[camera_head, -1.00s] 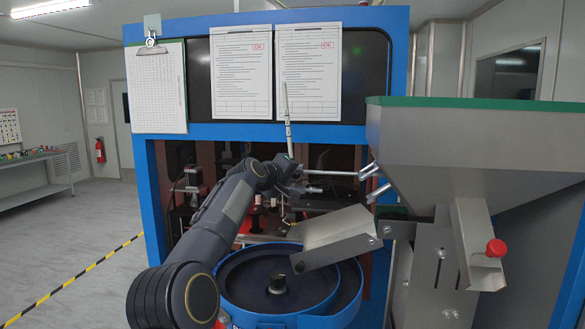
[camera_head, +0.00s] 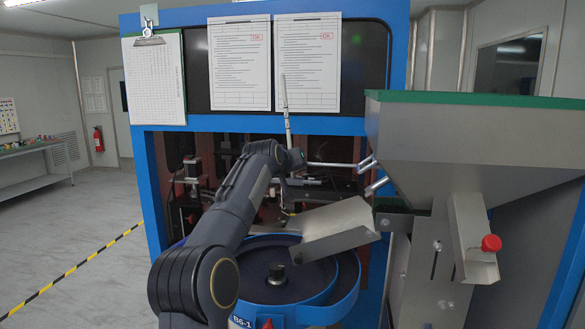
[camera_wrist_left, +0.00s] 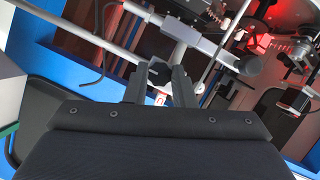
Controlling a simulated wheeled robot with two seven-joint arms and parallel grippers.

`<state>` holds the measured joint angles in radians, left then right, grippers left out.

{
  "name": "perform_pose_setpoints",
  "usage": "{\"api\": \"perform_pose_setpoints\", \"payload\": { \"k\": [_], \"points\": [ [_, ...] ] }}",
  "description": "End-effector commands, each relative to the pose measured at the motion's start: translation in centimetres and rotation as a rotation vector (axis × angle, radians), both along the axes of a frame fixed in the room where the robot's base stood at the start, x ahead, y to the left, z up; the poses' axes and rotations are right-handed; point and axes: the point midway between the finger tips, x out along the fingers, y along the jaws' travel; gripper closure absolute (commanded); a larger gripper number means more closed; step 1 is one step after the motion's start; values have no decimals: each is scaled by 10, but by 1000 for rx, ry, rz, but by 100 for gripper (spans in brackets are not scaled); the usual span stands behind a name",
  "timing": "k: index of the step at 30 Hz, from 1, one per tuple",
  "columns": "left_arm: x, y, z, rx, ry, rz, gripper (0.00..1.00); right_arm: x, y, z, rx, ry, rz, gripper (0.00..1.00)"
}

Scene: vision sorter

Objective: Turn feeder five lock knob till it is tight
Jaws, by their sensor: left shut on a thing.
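A small dark knob (camera_wrist_left: 157,72) sits by a metal rod clamp in the left wrist view, between my left gripper's two fingers. My left gripper (camera_wrist_left: 160,84) is shut on this knob. In the head view, my left gripper (camera_head: 296,161) is beside thin metal rods (camera_head: 332,165) inside the blue machine frame. The knob is too small and covered to make out there. No label naming feeder five is readable. My right gripper is not in view.
A tilted metal chute (camera_head: 335,232) is close on the right. Open floor lies left.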

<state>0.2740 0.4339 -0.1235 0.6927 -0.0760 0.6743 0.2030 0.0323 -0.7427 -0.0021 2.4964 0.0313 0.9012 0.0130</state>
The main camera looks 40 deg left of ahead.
Motion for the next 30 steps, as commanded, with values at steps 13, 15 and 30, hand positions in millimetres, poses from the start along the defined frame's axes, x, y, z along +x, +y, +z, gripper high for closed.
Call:
{"api": "perform_pose_setpoints", "payload": {
  "k": [13, 15, 30],
  "points": [
    [1, -1, -6, 5, 20, -3, 100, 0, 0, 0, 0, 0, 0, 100],
    [1, -1, -6, 5, 18, -3, 69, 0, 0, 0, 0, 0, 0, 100],
    [-23, -9, 4, 9, 7, -2, 68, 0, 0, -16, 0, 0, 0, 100]
  ]
}}
